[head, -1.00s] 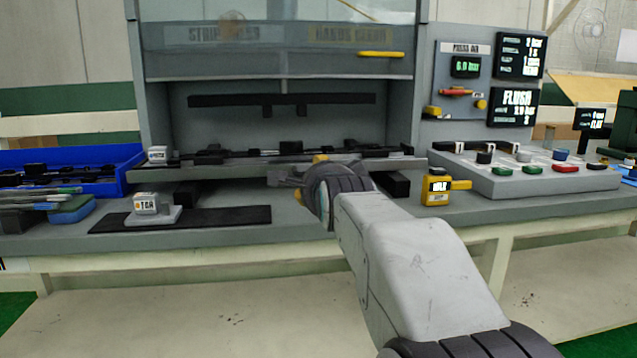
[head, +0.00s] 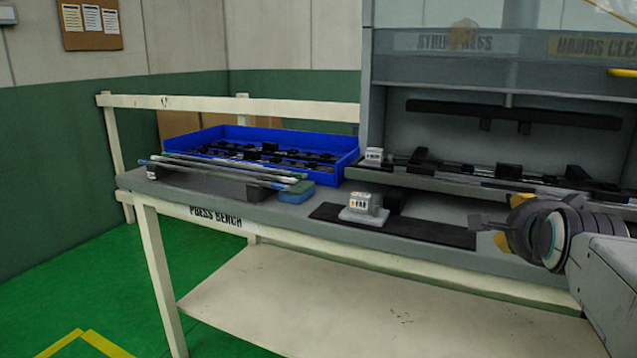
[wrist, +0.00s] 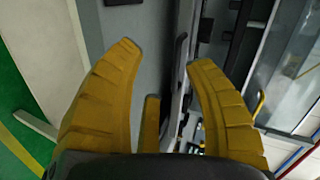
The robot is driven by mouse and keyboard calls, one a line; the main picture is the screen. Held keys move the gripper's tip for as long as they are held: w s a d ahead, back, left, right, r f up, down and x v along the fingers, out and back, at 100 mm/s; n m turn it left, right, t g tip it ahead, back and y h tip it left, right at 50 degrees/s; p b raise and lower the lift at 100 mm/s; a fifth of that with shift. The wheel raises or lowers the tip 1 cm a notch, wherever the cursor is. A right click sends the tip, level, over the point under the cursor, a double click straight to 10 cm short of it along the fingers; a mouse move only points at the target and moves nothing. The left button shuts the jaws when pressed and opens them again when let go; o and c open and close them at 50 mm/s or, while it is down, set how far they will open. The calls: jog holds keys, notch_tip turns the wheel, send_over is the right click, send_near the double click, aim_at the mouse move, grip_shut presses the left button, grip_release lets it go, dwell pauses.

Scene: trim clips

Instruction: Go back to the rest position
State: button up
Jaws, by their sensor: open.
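My gripper (head: 497,230) is at the right of the head view, above the front part of the grey bench, to the right of the black mat. In the wrist view its yellow fingers (wrist: 160,55) stand wide apart with nothing between them. The press bench (head: 275,212) stands below, its grey top partly hidden by my arm. The press (head: 510,125) stands behind my gripper, with dark parts lying along its lower bed (head: 415,181). No rest position is marked in these views.
A blue tray (head: 347,162) of dark parts stands on the bench's left. Thin rods (head: 215,168) and a blue-green block (head: 297,193) lie before it. A small grey device (head: 364,208) sits at the black mat (head: 425,230). Green floor (head: 110,270) is clear at left.

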jog(key=s+a+r+n+g+y+p, duration=0.2)
jog(key=s+a+n+p, duration=0.6)
jog(key=s+p, duration=0.4)
jog(key=s+a+r+n+g+y+p, duration=0.3)
jog(key=s+a+r+n+g+p, duration=0.2)
jog(key=p, duration=1.1)
jog(key=s+a+n+g, duration=0.2)
jog(key=s+a+n, duration=0.2)
jog(key=s+n, duration=0.2)
jog(key=shift+s, duration=0.75)
